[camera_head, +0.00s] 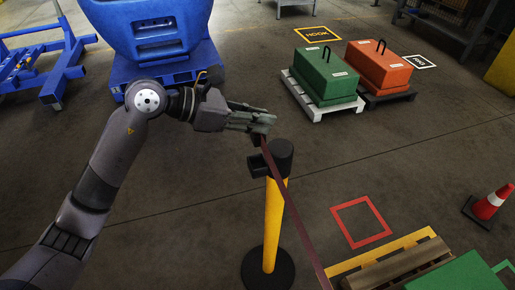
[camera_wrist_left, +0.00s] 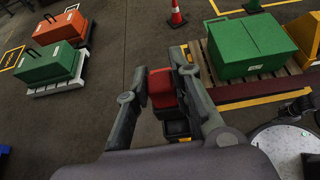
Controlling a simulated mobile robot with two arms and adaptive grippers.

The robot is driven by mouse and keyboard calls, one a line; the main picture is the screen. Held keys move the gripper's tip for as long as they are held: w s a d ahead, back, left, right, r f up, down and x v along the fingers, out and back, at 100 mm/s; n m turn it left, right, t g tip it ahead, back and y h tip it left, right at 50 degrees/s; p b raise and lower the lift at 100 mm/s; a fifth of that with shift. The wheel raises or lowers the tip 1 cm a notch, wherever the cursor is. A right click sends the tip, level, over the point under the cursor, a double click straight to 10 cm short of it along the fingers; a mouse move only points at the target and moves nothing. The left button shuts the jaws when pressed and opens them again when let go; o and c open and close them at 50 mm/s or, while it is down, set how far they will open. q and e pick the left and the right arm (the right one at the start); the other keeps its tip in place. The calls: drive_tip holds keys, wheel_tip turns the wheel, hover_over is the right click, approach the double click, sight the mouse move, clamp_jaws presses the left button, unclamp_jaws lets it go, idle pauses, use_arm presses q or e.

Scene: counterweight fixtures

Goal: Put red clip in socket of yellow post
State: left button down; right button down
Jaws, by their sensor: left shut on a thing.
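The yellow post (camera_head: 273,225) stands upright on a round black base, with a black head (camera_head: 279,152) on top. A dark socket (camera_head: 257,166) juts from the left side of the head. My left gripper (camera_head: 265,121) is just above and left of the post head, shut on the red clip. The red clip (camera_wrist_left: 161,86) shows between the fingers (camera_wrist_left: 158,88) in the left wrist view; in the head view the fingers mostly hide it. A dark red belt (camera_head: 297,225) runs from the gripper down past the post. Whether the clip touches the socket I cannot tell.
Green (camera_head: 326,76) and orange (camera_head: 378,67) weights sit on pallets at the back. A blue bin (camera_head: 152,30) stands behind my left arm. A traffic cone (camera_head: 488,204) is at the right. A pallet (camera_head: 402,264) with a green box lies front right. Floor around the post is clear.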

use_arm(q)
hover_over(268, 150)
drive_tip(key=a, duration=0.3)
drive_tip(key=f, duration=0.5)
drive_tip(key=shift+s+d+f, duration=0.2)
drive_tip(key=shift+s+d, duration=0.05)
drive_tip(key=shift+s, duration=0.15)
wheel_tip(268, 150, down, 4)
drive_tip(key=shift+f, duration=0.15)
use_arm(e)
drive_tip(key=shift+s+a+r, duration=0.15)
drive_tip(key=shift+a+r, duration=0.15)
drive_tip(key=shift+a, duration=0.05)
use_arm(q)
drive_tip(key=shift+f, duration=0.1)
drive_tip(key=c, duration=1.9)
unclamp_jaws()
drive_tip(key=shift+f, duration=0.1)
drive_tip(key=o, duration=0.5)
use_arm(e)
drive_tip(key=shift+d+f, duration=0.15)
drive_tip(key=shift+d, duration=0.1)
